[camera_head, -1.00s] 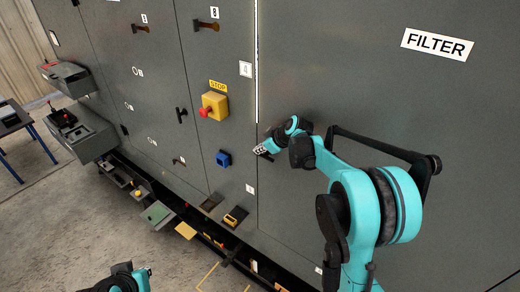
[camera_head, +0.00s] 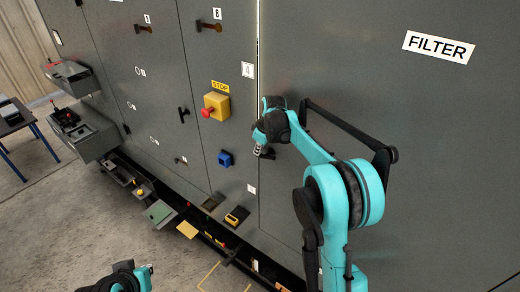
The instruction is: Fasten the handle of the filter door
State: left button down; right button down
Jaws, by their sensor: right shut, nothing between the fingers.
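The filter door (camera_head: 425,120) is the large dark grey panel on the right, with a white FILTER label (camera_head: 438,47). A narrow bright gap runs down the upper part of its left edge. My right gripper (camera_head: 258,150) is shut and empty, in front of the door's left edge. The door's handle cannot be made out; my right wrist and arm cover part of that edge. My left arm's end (camera_head: 120,280) shows at the bottom edge, and its fingers cannot be made out.
Left of the filter door are a yellow box with a red stop button (camera_head: 216,106), a blue box (camera_head: 225,158) and a black handle (camera_head: 183,114). Grey bins (camera_head: 88,138) stick out at the far left. Small trays line the cabinet's foot.

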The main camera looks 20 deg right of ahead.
jog(key=g, duration=0.1)
jog(key=g+h, duration=0.1)
jog(key=f+g+h, duration=0.1)
jog(key=shift+w+a+f, duration=0.1)
jog(key=shift+w+a, duration=0.2)
jog(key=shift+w, duration=0.1)
jog(key=shift+w+f, duration=0.1)
jog(key=shift+f, duration=0.25)
jog(key=shift+f+b, duration=0.4)
jog(key=shift+b, duration=0.3)
jog(key=shift+a+f, duration=0.1)
dwell(0.5)
